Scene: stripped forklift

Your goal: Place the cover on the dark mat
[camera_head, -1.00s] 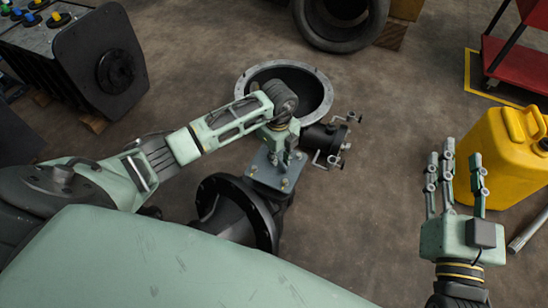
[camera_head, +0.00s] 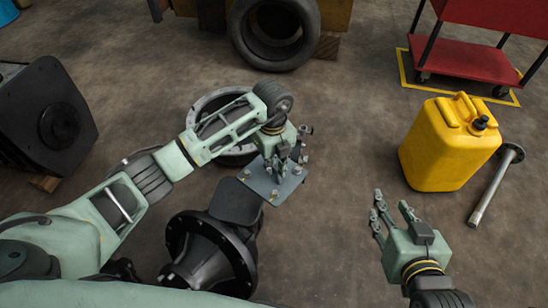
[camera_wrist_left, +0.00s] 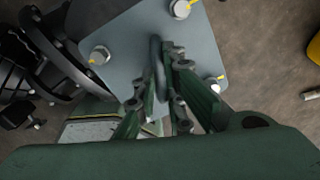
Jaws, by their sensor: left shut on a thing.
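The cover, a grey square plate (camera_head: 268,184) with bolts near its corners, is held by my left gripper (camera_head: 280,163). In the left wrist view the cover (camera_wrist_left: 125,45) shows close up. The left fingers (camera_wrist_left: 165,75) are closed around a ring-like handle (camera_wrist_left: 157,65) on its face. It hangs above and beside a black flanged housing on the floor; the exact height is hard to tell. My right gripper (camera_head: 390,219) is empty with its fingers spread, at the lower right.
The black flanged housing (camera_head: 207,252) and a grey ring-rimmed part (camera_head: 205,110) lie near my left arm. A yellow canister (camera_head: 445,150) and a metal rod (camera_head: 492,190) stand and lie right. A tyre (camera_head: 262,50) and red cart (camera_head: 470,67) are behind. Floor between is bare.

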